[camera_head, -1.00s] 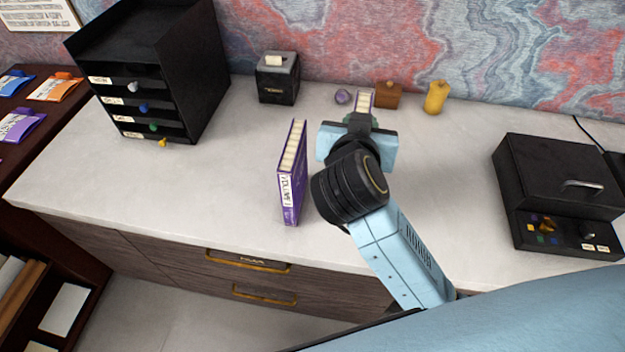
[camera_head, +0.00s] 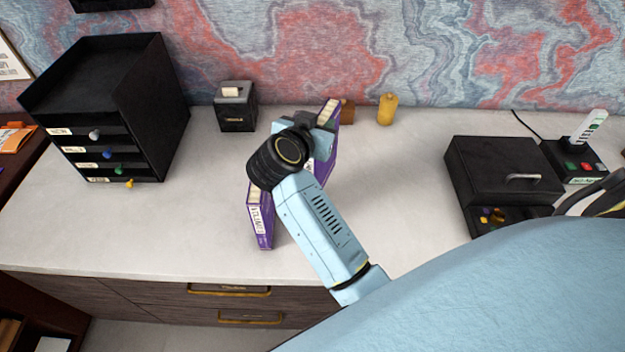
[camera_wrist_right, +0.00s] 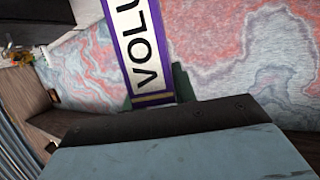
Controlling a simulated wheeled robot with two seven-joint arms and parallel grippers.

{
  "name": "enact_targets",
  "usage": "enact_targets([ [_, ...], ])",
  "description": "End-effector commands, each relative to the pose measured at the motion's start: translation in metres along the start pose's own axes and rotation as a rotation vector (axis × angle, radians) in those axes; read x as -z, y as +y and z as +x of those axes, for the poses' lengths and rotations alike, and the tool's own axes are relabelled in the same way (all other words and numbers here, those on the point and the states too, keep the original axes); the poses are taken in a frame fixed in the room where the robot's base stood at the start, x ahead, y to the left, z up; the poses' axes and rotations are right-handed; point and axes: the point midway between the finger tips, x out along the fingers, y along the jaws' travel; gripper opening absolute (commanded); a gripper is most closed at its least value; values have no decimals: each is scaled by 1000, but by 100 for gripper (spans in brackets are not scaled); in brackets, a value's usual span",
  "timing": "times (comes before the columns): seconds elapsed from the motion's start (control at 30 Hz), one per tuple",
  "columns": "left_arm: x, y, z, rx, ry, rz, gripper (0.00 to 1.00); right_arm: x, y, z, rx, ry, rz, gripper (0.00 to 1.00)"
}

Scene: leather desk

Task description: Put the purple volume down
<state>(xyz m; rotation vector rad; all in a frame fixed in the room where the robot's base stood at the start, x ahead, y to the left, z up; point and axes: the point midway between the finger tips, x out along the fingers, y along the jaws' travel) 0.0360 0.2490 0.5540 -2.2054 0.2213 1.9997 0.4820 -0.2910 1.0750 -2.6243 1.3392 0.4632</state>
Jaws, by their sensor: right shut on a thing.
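My right gripper (camera_head: 318,137) is shut on a purple volume (camera_head: 328,168), which is upright over the back middle of the desk. Its pale page edge shows above the gripper, and my wrist hides much of it. I cannot tell whether its bottom touches the desk. In the right wrist view the spine of the purple volume (camera_wrist_right: 145,45) shows a white label reading "VOLU". A second purple volume (camera_head: 262,222) stands upright near the front of the desk, partly hidden behind my right wrist. My left gripper is not in view.
The pale desk top (camera_head: 150,225) is clear at the left front. A black drawer unit (camera_head: 110,110) and a small black box (camera_head: 236,108) stand at the left. A yellow bottle (camera_head: 387,110) and a brown block (camera_head: 347,112) are at the back. A black lidded box (camera_head: 503,178) stands right.

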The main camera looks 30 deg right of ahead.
Motion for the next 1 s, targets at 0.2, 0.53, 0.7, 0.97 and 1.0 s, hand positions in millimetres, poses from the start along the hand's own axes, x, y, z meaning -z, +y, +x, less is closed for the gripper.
enact_targets([
  [0.2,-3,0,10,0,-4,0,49,-38,0,14,1,3,-4,0],
  [0.53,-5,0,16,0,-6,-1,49,-65,0,24,2,2,-3,0],
  [0.7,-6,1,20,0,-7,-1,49,-82,0,30,2,3,-1,0],
  [0.97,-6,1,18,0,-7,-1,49,-81,0,30,2,3,0,0],
  [1.0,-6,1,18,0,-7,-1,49,-82,0,30,2,3,0,0],
])
